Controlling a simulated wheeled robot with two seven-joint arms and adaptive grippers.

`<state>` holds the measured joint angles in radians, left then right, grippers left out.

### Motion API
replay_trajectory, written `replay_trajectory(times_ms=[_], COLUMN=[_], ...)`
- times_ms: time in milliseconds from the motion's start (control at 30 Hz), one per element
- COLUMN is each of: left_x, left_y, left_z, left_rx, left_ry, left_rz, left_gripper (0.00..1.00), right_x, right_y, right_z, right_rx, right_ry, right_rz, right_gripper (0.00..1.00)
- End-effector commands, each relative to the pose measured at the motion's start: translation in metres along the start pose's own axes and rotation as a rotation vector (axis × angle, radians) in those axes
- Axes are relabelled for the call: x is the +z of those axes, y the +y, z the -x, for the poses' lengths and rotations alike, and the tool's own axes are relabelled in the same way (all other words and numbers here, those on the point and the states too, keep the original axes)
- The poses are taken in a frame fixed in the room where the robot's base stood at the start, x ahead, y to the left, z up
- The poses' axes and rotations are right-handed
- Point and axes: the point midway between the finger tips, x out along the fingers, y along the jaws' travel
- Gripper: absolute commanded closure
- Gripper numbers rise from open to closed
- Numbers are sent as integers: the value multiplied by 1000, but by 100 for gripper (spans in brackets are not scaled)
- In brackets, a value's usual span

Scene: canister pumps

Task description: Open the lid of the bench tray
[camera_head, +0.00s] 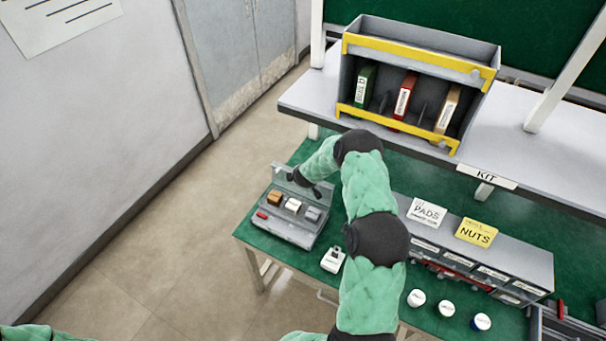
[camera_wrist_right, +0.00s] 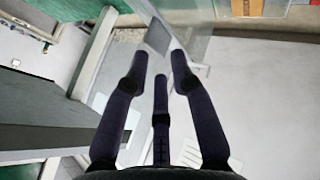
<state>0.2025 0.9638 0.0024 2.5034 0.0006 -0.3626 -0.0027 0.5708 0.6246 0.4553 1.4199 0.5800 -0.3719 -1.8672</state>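The grey bench tray (camera_head: 283,231) sits at the left end of the green bench. Its lid (camera_head: 281,172) stands raised along the tray's back edge. Brown, white and grey blocks and a small red piece show inside. My right gripper (camera_head: 302,181) is at the raised lid, above the tray's back edge; whether it touches the lid is unclear. In the right wrist view, the dark fingers of my right gripper (camera_wrist_right: 163,65) are spread apart with nothing clearly held between them. My left gripper is out of view; only a bit of green sleeve shows at bottom left.
A small white labelled item (camera_head: 332,260) stands right of the tray. A grey drawer unit (camera_head: 520,262) with PADS and NUTS cards and several round white-topped containers (camera_head: 447,309) are further right. A grey rack (camera_head: 420,40) with binders stands on the shelf behind. Open floor lies left.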

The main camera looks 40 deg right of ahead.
Motion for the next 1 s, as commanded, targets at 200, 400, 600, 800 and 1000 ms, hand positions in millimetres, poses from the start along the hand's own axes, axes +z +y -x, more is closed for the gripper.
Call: replay_trajectory(times_ms=[200,400,600,800,1000], left_x=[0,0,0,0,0], left_y=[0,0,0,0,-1], left_z=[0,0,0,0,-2], left_rx=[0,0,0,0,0], left_ry=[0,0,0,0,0], left_rz=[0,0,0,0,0], left_gripper=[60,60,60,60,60], right_x=[-1,-1,0,0,-4], right_y=[2,4,3,3,2], right_z=[37,60,69,70,70], right_rx=[5,7,7,8,0], right_ry=[2,2,1,1,14], right_rz=[0,0,-1,-1,-19], right_gripper=[75,75,75,75,100])
